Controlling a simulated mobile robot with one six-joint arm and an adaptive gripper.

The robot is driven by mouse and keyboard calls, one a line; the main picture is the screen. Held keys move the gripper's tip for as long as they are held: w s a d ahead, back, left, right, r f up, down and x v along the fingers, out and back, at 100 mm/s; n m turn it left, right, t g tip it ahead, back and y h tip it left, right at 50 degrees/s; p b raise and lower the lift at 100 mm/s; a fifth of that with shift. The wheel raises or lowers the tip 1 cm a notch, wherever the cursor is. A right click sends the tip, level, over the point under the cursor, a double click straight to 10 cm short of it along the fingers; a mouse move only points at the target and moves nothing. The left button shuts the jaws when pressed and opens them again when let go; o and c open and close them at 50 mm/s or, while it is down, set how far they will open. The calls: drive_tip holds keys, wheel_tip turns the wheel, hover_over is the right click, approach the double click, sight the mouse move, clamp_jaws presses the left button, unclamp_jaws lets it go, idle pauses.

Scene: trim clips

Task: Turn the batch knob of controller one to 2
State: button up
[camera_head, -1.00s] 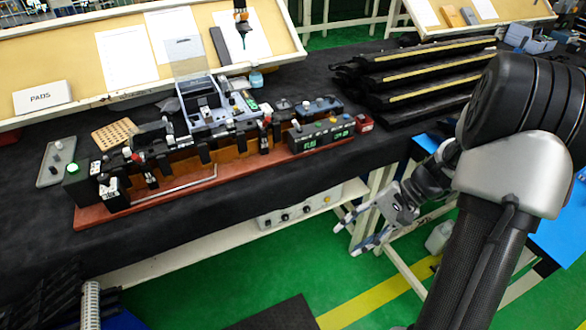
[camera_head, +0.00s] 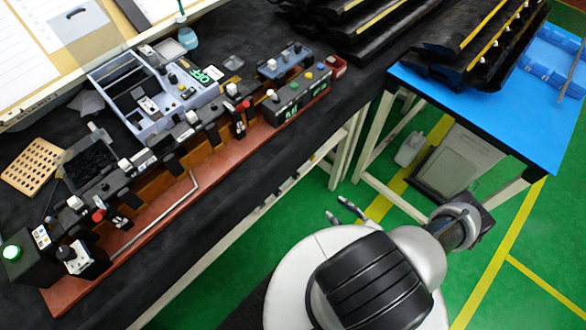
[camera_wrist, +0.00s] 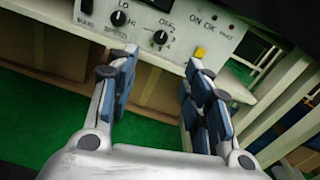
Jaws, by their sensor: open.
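A pale controller panel (camera_wrist: 210,15) fills the top of the wrist view. It carries a black knob (camera_wrist: 160,37) with OFF and 2 printed around it. Its pointer looks turned toward the upper right, but the exact setting is too small to be sure of. Another black knob (camera_wrist: 118,18), marked Lo, Hi and SPEED, sits to its left. I cannot read a batch label or the controller's number. My gripper (camera_wrist: 160,60) is open and empty, with its fingers apart below the panel. In the head view my gripper (camera_head: 342,212) is small and partly hidden by my arm; the panel is out of sight.
Under the bench there is a yellow button (camera_wrist: 198,52) on the panel and a white frame leg (camera_wrist: 285,115) at right. The black-topped bench (camera_head: 225,205) holds a red-brown fixture (camera_head: 150,235). A blue table (camera_head: 510,115) stands at the right.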

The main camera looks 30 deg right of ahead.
sight(298, 177)
drive_tip(key=shift+m+t+h, duration=0.3)
drive_tip(key=shift+m+h, duration=0.1)
drive_tip(key=x, duration=0.6)
drive_tip(key=b+x, duration=0.1)
drive_tip(key=x, duration=1)
drive_tip(key=shift+w+a+f+b, duration=0.2)
drive_tip(key=shift+a+f+b, duration=0.15)
drive_tip(key=shift+c, duration=0.6)
clamp_jaws()
